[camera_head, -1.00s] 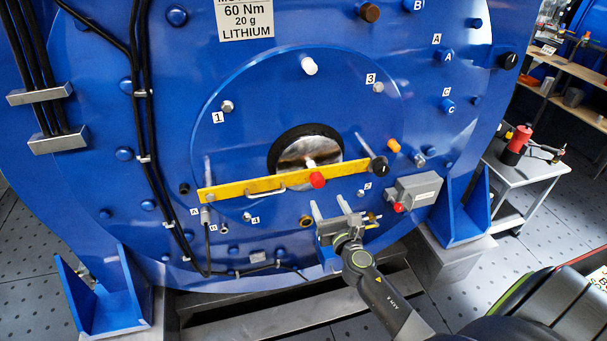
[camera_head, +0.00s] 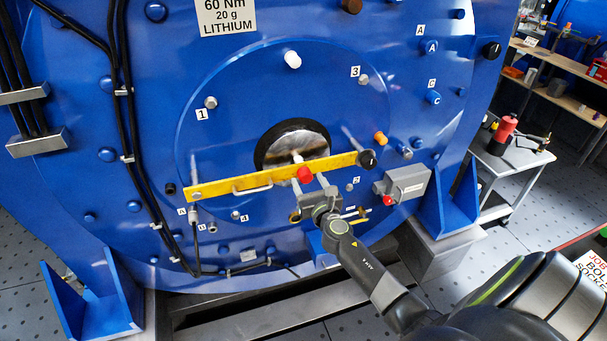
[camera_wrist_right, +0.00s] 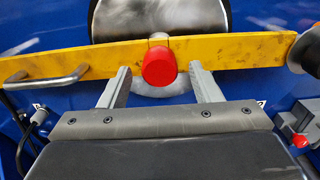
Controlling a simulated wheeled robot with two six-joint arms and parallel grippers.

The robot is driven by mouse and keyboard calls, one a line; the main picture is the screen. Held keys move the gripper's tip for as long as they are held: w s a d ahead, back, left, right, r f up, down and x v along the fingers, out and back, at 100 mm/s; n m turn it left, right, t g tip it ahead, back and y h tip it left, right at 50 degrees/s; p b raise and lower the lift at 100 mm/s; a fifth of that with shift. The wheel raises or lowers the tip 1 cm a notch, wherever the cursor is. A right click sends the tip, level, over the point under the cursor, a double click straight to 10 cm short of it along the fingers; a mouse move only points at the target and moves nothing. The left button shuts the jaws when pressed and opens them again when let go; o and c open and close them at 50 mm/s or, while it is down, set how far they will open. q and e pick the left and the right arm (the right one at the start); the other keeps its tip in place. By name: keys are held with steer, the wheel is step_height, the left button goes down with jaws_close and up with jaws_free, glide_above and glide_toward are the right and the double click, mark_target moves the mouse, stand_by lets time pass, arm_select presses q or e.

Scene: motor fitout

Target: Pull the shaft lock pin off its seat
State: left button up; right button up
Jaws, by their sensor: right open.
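The shaft lock pin, with a red knob (camera_head: 305,174), sits at the middle of a yellow bar (camera_head: 230,188) that crosses the lower part of the silver shaft end (camera_head: 292,148). In the right wrist view the red knob (camera_wrist_right: 159,67) is near the centre, in front of the bar. My right gripper (camera_head: 310,184) is open just below the knob in the head view. In the wrist view its two fingers (camera_wrist_right: 160,76) stand left and right of the knob, with a gap on each side. I cannot tell how deep the fingertips reach. My left gripper is not in view.
The yellow bar has a metal handle (camera_head: 252,186) and a black knob (camera_head: 367,159) at its right end. A grey box (camera_head: 404,184) with a red button is to the right. Black cables run down the blue housing's left. A white cart (camera_head: 507,166) stands farther right.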

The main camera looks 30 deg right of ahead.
steer(key=shift+x, duration=1.05)
stand_by(0.4)
jaws_close()
steer(key=shift+s, duration=0.15)
steer(key=shift+p+v, duration=0.3)
steer(key=shift+v, duration=2.6)
steer(key=shift+s+p, duration=0.1)
steer(key=shift+p, duration=0.2)
